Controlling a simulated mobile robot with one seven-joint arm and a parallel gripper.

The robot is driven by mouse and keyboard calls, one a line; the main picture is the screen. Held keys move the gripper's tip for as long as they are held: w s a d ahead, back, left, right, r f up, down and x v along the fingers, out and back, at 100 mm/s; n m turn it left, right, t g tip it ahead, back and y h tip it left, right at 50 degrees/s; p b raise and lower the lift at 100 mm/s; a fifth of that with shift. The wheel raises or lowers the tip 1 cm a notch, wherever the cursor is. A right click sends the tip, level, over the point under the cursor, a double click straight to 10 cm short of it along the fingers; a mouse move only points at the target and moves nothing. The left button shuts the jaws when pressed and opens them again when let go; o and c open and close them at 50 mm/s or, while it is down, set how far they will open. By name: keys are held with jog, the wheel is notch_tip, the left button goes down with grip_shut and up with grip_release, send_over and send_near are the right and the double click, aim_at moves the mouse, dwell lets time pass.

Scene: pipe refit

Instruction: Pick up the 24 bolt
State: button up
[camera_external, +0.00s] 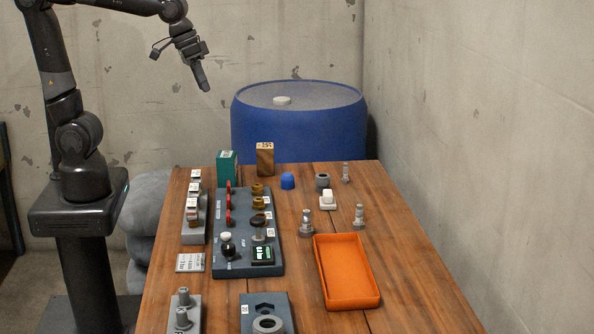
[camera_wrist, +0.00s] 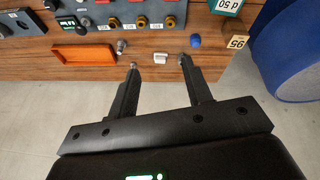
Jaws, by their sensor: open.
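Several grey metal bolt-like pieces stand on the wooden table: one at the back right (camera_external: 345,173), one to the right of the white block (camera_external: 359,216), and a wider-based one by the orange tray (camera_external: 306,222). No number 24 is readable on any of them. My gripper (camera_external: 206,86) is high above the table's far left side, apart from everything. In the wrist view my gripper (camera_wrist: 157,64) has its two fingers spread and empty. One grey bolt (camera_wrist: 121,46) shows just left of the left fingertip; grey pieces by both fingertips are partly hidden.
An orange tray (camera_external: 320,270) lies right of the dark panel (camera_external: 255,262) with knobs and valves. A green block (camera_external: 227,166), wooden block (camera_external: 265,159) and blue cap (camera_external: 287,181) stand at the back. A blue barrel (camera_external: 300,130) stands behind the table. The table's right front is clear.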

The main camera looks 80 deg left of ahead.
jog(key=w+d+f+n+g, duration=0.25)
jog(key=w+d, duration=0.25)
jog(key=w, duration=0.6)
jog(key=n+g, duration=0.2)
jog(key=n, duration=0.2)
send_over(306, 211)
jog(key=shift+t+y, duration=0.25)
jog(key=shift+y, duration=0.05)
jog(key=f, duration=1.8)
jog(key=shift+w+a+f, duration=0.1)
jog(key=shift+w+f, duration=0.05)
jog(key=shift+w, duration=0.15)
notch_tip(306, 211, down, 5)
jog(key=shift+f, duration=0.2)
jog(key=f, duration=0.4)
jog(key=shift+s+f, duration=0.25)
jog(key=shift+f, duration=0.7)
jog(key=shift+c, duration=0.3)
grip_shut()
